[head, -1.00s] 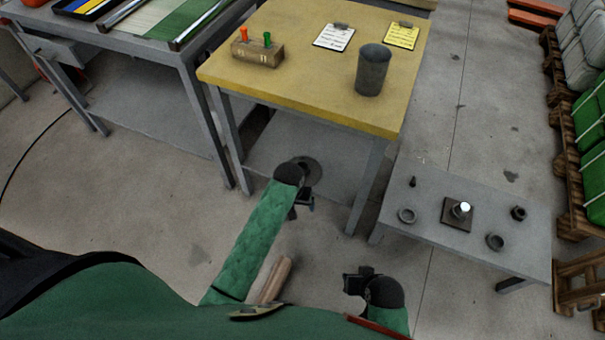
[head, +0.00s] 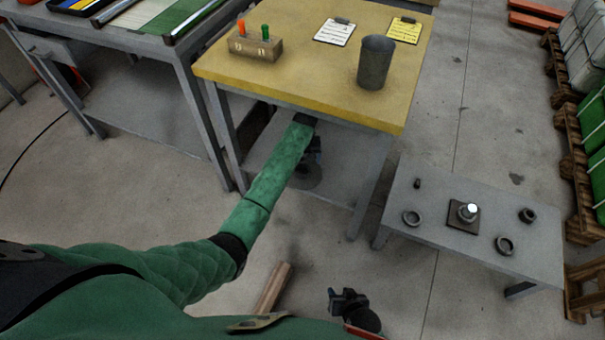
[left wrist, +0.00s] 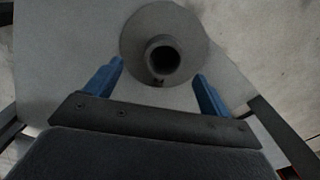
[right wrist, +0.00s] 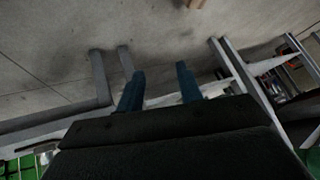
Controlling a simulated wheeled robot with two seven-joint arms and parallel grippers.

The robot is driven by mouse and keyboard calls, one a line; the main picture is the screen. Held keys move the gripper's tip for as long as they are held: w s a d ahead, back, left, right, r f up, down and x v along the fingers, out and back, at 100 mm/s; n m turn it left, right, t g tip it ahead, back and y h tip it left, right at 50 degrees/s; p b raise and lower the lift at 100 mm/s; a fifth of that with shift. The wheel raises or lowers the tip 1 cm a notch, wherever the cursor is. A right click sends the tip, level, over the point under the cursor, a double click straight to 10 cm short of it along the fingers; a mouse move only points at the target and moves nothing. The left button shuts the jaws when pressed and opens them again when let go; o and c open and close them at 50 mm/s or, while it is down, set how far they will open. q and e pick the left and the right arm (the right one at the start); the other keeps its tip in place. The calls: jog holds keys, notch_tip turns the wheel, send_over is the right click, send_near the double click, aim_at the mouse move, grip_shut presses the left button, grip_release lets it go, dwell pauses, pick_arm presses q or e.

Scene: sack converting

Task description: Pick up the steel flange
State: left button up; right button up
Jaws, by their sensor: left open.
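The steel flange (head: 308,179) is a grey disc with a raised round hub. It lies on the low shelf under the yellow-topped table, partly hidden by my left arm in the head view. In the left wrist view the flange (left wrist: 140,30) lies ahead, its hollow hub facing the camera between the two blue fingertips. My left gripper (left wrist: 160,72) is open and empty, with no visible contact; in the head view it is mostly hidden by the arm at the table's edge. My right gripper (right wrist: 160,70) is open and empty, low over the floor.
The yellow table (head: 300,70) holds a grey cup (head: 375,62), clipboards and a wooden block with coloured handles. Its front edge and legs stand close to my left arm. A low grey table (head: 440,225) with small metal parts stands at right.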

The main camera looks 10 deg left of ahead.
aim_at(303, 168)
pick_arm(q)
notch_tip(303, 168, down, 2)
jog(key=shift+f, duration=0.25)
jog(key=f, duration=0.2)
jog(key=a+f, duration=0.1)
jog(key=f, duration=0.1)
jog(key=shift+w+b, duration=0.25)
jog(key=shift+b, duration=0.05)
jog(key=shift+f, duration=0.55)
pick_arm(e)
jog(key=shift+s+f, duration=0.15)
jog(key=shift+f, duration=0.6)
jog(key=shift+s+f, duration=0.15)
jog(key=shift+f, duration=0.6)
pick_arm(q)
jog(key=shift+c, duration=0.4)
grip_shut()
jog(key=shift+w+r, duration=0.1)
pick_arm(e)
jog(key=shift+w+r, duration=0.1)
jog(key=shift+r, duration=0.05)
